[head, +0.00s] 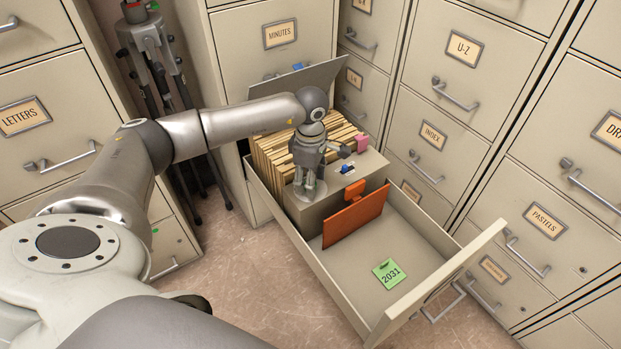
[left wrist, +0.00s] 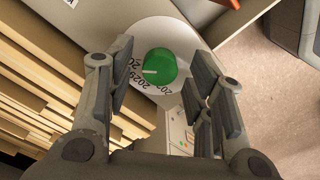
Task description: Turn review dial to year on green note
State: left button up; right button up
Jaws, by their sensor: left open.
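The green note (head: 389,273) lies flat on the drawer floor and reads 2031. The review dial is a green knob (left wrist: 160,66) on a white disc (left wrist: 172,32) printed with years. Its white mark points left, towards what reads as 2029; other year labels are partly hidden. In the head view the disc (head: 318,192) shows on the grey box, under my gripper. My left gripper (head: 308,180) points down over the dial. In the left wrist view its open fingers (left wrist: 161,60) stand on both sides of the knob, with gaps visible. My right gripper is not in view.
The open drawer (head: 437,287) holds tan folders (head: 272,158), the grey box (head: 297,213) and an orange divider (head: 356,218). A blue-topped part (head: 346,168) and a pink tab (head: 362,143) are close right of my gripper. Cabinets surround the drawer; a tripod (head: 150,60) stands behind left.

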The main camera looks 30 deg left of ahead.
pick_arm(q)
jog(key=shift+r+p, duration=2.2)
jog(key=shift+r, duration=0.85)
notch_tip(320, 180, up, 12)
